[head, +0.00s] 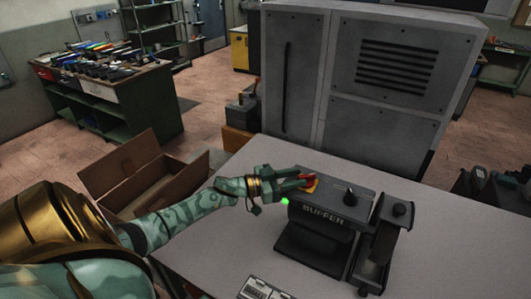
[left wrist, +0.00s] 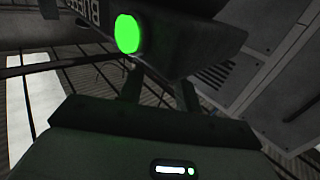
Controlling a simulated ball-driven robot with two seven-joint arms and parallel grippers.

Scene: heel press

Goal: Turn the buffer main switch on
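The buffer (head: 328,212) is a dark box labelled BUFFER on a black stand on the grey table. A red switch (head: 307,177) on a yellow plate (head: 312,186) sits at its top left corner. A bright green light (head: 284,201) glows on its left side, and the light also shows large in the left wrist view (left wrist: 127,34). My left gripper (head: 290,181) is at the red switch. In the left wrist view its two fingers (left wrist: 160,88) stand apart, but their tips are hidden behind the box. I cannot tell whether they grip the switch. My right gripper is out of view.
A flat panel (head: 262,289) lies at the table's front. Open table (head: 465,245) is at the right. A grey cabinet (head: 378,125) stands behind, and an open cardboard box (head: 125,165) at left.

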